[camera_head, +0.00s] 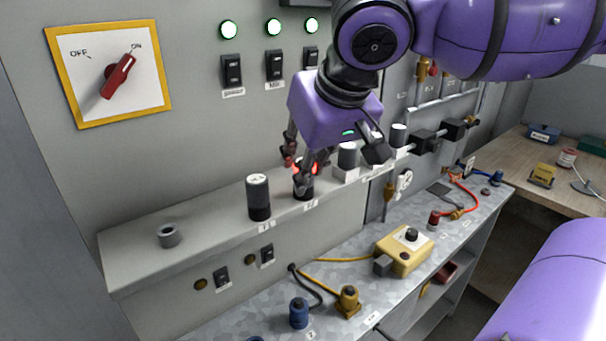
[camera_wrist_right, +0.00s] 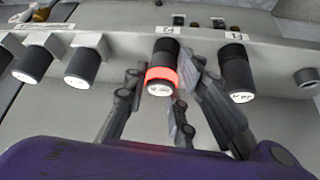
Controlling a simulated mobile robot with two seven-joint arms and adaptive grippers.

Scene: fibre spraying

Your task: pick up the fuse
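The fuse with a glowing red ring (camera_head: 305,168) stands upright in its place on the grey ledge, partly hidden behind my gripper. It also shows in the right wrist view (camera_wrist_right: 162,68), dark with a pale end face. My right gripper (camera_head: 302,172) is at this fuse. In the right wrist view its fingers (camera_wrist_right: 162,98) are spread on either side of the fuse, with gaps visible, so it looks open. A second dark fuse (camera_head: 258,197) stands to the left on the ledge; the wrist view shows it (camera_wrist_right: 238,73) close beside one finger. My left gripper is not in view.
An empty round socket (camera_head: 168,236) sits at the ledge's left end. More fuses (camera_head: 347,157) stand in white holders to the right. A red rotary switch (camera_head: 118,76) is on the wall. A lower metal bench holds a yellow box (camera_head: 404,254) and cables.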

